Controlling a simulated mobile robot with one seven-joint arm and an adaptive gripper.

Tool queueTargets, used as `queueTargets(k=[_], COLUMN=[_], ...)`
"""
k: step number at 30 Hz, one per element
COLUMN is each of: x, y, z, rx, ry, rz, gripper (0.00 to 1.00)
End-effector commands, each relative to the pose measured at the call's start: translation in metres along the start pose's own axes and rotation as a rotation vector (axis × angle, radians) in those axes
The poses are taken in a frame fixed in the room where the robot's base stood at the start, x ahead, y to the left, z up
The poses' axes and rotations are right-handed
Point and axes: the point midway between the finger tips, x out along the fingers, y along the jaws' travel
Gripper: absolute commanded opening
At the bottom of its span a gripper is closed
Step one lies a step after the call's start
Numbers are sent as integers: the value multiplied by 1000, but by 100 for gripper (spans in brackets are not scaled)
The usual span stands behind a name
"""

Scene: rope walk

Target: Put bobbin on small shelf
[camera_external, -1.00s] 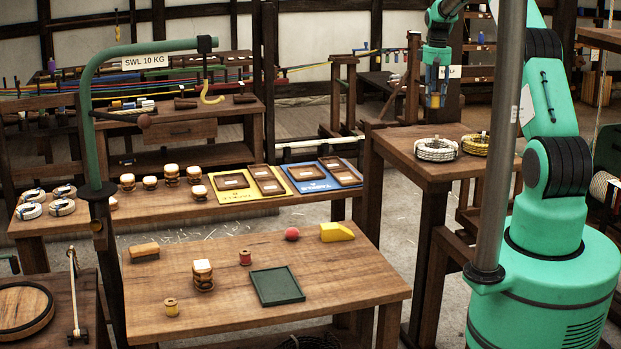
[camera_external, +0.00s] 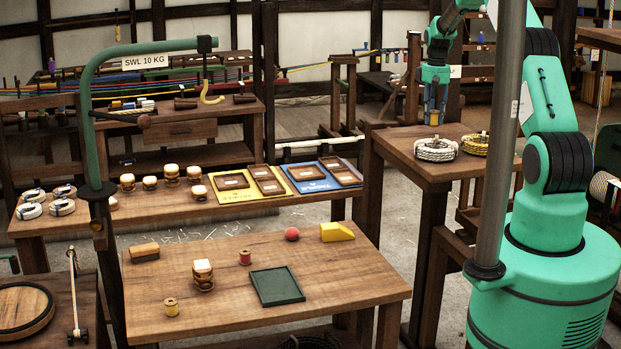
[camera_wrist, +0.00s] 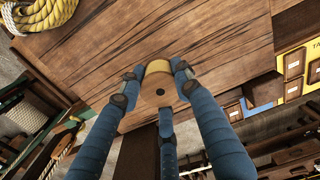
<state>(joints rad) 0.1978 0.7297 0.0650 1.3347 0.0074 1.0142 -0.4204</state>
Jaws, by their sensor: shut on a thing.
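My gripper (camera_external: 435,117) is above the tall wooden table at the right, near the white rope coil. The external view hardly shows the bobbin between the fingers. Narrow shelves (camera_external: 482,47) holding small items stand behind my arm, partly hidden. I cannot tell for certain which shelf is the small shelf.
The tall table (camera_external: 400,148) bears a white rope coil (camera_external: 436,149) and a yellow one (camera_external: 475,143). A grey post (camera_external: 497,140) stands before my arm.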

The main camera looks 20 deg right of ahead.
Motion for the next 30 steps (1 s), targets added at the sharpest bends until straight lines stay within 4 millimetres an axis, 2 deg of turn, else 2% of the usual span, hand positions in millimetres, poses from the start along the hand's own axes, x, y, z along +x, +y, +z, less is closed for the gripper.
queueTargets(k=[9,24,25,27,30], x=[31,38,38,37,37], y=[0,0,0,0,0], z=[0,0,0,0,0], rx=[0,0,0,0,0], ry=[0,0,0,0,0], rz=[0,0,0,0,0], gripper=[2,2,39,52,52])
